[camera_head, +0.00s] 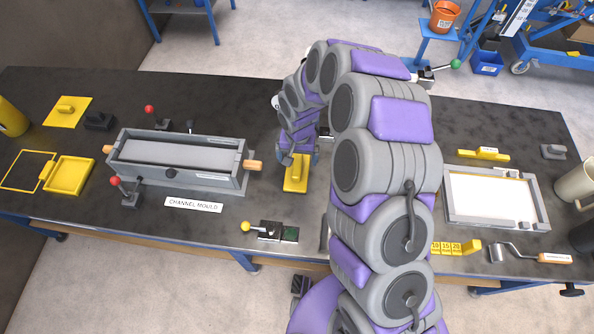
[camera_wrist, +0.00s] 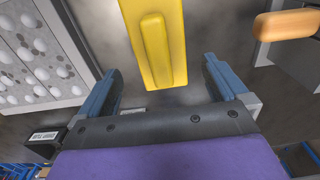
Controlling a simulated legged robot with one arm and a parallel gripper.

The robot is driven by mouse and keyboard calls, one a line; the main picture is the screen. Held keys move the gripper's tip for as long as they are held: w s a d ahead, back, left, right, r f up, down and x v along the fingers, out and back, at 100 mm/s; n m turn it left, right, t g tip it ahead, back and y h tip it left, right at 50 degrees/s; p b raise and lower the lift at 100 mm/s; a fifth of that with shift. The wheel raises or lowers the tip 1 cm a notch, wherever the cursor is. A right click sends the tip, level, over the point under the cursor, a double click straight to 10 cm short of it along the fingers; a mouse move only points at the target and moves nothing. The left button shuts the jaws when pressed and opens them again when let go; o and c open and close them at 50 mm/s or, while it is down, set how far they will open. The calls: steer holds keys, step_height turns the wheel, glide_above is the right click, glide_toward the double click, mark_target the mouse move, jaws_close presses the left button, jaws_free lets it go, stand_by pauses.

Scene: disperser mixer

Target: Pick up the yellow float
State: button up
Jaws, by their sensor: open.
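The yellow float (camera_head: 296,177) is a narrow yellow plate lying on the dark table, just right of the channel mould. In the wrist view the float (camera_wrist: 176,72) shows with its raised yellow grip bar along the middle. My gripper (camera_head: 300,158) is above the float in the head view and hides its far end. In the wrist view my gripper (camera_wrist: 160,66) has its two blue fingers wide apart. The float shows between and beyond them, with visible room on both sides. The fingers hold nothing.
The channel mould (camera_head: 178,178) has a wooden handle (camera_head: 253,165) close to the float's left. A yellow-knobbed lever (camera_head: 262,230) stands near the front edge. A framed white tray (camera_head: 495,198) lies right of my arm. Several yellow pieces lie at the left.

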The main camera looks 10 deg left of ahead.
mark_target(297, 163)
steer(key=shift+f+b, duration=0.75)
steer(key=shift+f, duration=2.45)
steer(key=shift+c, duration=0.4)
steer(key=shift+s, duration=0.1)
steer(key=c, duration=0.9)
